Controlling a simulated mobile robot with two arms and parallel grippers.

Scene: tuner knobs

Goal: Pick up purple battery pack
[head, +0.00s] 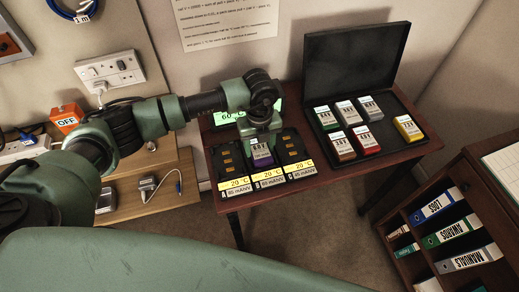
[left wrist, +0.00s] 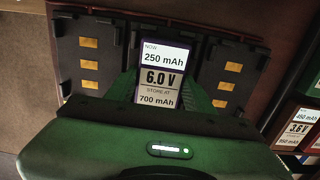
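The purple battery pack (head: 262,155) stands in the middle bay of a dark three-bay charger (head: 292,150) on the reddish-brown table. In the left wrist view its white and grey label (left wrist: 163,75) reads 250 mAh, 6.0 V and 700 mAh. My left gripper (head: 262,137) is directly over it, pointing down. In the left wrist view its green ribbed fingers (left wrist: 161,88) lie on both sides of the pack, very close to it. Whether they press on it I cannot tell. The lower part of the pack is hidden. My right gripper is out of view.
The bays left and right of the pack are empty, with copper contacts showing. An open black case (head: 425,143) to the right holds several coloured packs, its lid raised behind. A binder shelf (head: 450,225) stands lower right. A wall with a socket (head: 110,70) is at left.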

